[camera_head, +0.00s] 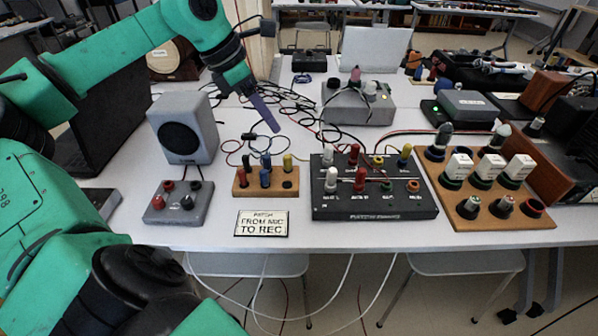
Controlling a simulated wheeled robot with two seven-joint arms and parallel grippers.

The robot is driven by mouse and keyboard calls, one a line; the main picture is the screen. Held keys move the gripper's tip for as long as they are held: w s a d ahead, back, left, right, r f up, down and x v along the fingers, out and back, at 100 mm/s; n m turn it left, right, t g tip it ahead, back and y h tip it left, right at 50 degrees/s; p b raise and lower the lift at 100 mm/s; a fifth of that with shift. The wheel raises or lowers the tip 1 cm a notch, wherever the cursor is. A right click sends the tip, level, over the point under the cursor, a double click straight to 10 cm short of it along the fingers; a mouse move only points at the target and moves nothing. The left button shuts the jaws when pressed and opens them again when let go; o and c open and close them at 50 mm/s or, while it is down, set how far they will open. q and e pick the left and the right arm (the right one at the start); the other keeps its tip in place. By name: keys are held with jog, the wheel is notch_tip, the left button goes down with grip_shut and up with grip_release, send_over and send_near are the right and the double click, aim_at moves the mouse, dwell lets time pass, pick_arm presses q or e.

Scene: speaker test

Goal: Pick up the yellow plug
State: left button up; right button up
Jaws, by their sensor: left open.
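A yellow plug (288,162) stands upright at the right of the small wooden block (257,190), beside blue and red plugs. Another yellow plug (405,154) stands at the back right of the black patch box (345,205). My left gripper (272,126) points down above the table, behind the wooden block and apart from both yellow plugs. Its purplish fingers overlap from this angle; it is open, and I see nothing held. My right gripper is not in view.
A grey speaker (186,128) and a grey box with knobs (178,202) stand left of the block. A sign (262,224) lies in front. Black cables (300,103) tangle behind. A wooden board with white blocks (450,195) stands right.

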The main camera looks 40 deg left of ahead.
pick_arm(q)
send_over(286, 157)
jog(key=s+a, duration=0.2)
notch_tip(286, 157, down, 6)
jog(key=p+x, duration=0.1)
jog(key=x, duration=0.2)
jog(key=p+x, duration=0.1)
jog(key=x, duration=0.3)
jog(key=shift+s+d+f, duration=0.1)
jog(key=shift+d, duration=0.15)
jog(key=shift+f+y, duration=0.3)
grip_shut()
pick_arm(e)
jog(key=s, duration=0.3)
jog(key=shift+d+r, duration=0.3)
